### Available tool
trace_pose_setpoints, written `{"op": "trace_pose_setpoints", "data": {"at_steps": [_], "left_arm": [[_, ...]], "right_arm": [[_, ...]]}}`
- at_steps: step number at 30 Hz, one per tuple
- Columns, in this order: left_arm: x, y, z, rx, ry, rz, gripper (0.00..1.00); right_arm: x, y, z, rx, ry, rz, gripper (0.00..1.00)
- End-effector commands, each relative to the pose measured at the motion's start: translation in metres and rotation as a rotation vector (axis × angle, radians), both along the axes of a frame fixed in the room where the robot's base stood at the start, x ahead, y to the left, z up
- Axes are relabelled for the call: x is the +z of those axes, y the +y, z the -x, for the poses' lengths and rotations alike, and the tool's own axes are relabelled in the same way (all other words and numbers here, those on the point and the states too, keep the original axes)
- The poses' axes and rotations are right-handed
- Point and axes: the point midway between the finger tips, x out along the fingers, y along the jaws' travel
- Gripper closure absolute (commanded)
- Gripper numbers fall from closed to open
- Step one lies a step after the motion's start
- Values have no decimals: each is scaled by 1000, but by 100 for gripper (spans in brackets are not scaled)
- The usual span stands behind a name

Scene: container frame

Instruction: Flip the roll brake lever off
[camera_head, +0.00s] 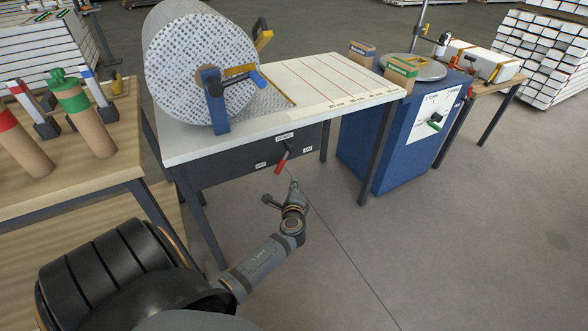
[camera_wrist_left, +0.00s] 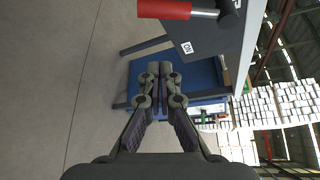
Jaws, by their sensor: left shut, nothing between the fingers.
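The roll brake lever (camera_head: 281,165) has a red grip and hangs from a pivot on the dark panel under the white table. It tilts down and slightly left. Small white labels, too small to read surely, sit above it and to its left and right. My left gripper (camera_head: 294,184) is just below and right of the lever's grip, apart from it. In the left wrist view the gripper (camera_wrist_left: 160,75) shows its fingers together and empty. The red grip (camera_wrist_left: 165,9) lies at the top edge there, beyond the fingertips. My right gripper is not in view.
A large patterned roll (camera_head: 196,75) sits on the white table (camera_head: 330,90) above the panel (camera_head: 235,160). A table leg (camera_head: 198,220) stands left of my arm. A blue cabinet (camera_head: 385,150) stands to the right. The floor in front is clear.

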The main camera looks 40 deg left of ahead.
Motion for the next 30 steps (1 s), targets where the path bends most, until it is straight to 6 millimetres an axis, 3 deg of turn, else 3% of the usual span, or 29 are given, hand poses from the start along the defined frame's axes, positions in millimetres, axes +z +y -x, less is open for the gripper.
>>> {"op": "trace_pose_setpoints", "data": {"at_steps": [7, 25, 28, 30], "left_arm": [[7, -18, 20, -1, -1, 1, 100], [7, -18, 21, 0, -1, 2, 100], [-11, -20, 25, 0, 20, 43, 100], [-46, -23, 33, 3, 58, 124, 100]], "right_arm": [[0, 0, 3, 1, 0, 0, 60], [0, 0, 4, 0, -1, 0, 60], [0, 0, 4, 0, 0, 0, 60], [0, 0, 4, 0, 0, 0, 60]]}}
